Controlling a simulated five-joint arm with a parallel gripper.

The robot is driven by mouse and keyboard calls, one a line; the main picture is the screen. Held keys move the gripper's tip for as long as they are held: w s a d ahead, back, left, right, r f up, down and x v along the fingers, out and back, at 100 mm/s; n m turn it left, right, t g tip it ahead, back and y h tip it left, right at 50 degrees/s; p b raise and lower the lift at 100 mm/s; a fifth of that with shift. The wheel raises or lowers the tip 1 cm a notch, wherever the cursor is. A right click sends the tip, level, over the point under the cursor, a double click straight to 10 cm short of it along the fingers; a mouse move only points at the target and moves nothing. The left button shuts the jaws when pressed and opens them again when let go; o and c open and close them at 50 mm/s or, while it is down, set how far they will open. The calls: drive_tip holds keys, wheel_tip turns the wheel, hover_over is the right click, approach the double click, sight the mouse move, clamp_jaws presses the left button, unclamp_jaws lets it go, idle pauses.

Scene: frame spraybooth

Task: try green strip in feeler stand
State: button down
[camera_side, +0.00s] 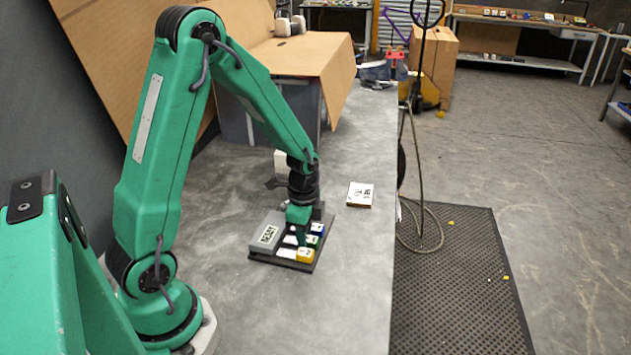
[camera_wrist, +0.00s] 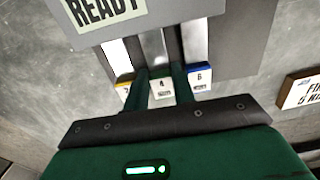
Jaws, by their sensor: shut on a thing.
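The feeler stand (camera_side: 262,252) is a dark flat base with a grey block reading "READY" on the bench; it also shows in the wrist view (camera_wrist: 235,45). Three metal strips with coloured, numbered ends lie side by side on it. The green strip (camera_wrist: 162,88), marked 4, is in the middle. The yellow strip (camera_side: 305,256) is on one side and the blue strip (camera_wrist: 200,77), marked 6, on the other. My gripper (camera_wrist: 161,80) is shut on the green strip's end, one finger on each side. My fingers partly hide the yellow end in the wrist view.
A small printed card or block (camera_side: 360,194) lies on the bench right of the stand. A cardboard box (camera_side: 310,60) and grey bin stand behind my arm. The grey bench top (camera_side: 350,270) is clear in front and right of the stand. The bench's right edge drops to a floor mat (camera_side: 455,280).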

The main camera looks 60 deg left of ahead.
drive_tip(key=c, duration=1.4)
unclamp_jaws()
drive_tip(key=shift+c, duration=0.2)
drive_tip(key=shift+r, duration=0.1)
drive_tip(key=shift+r, duration=3.8)
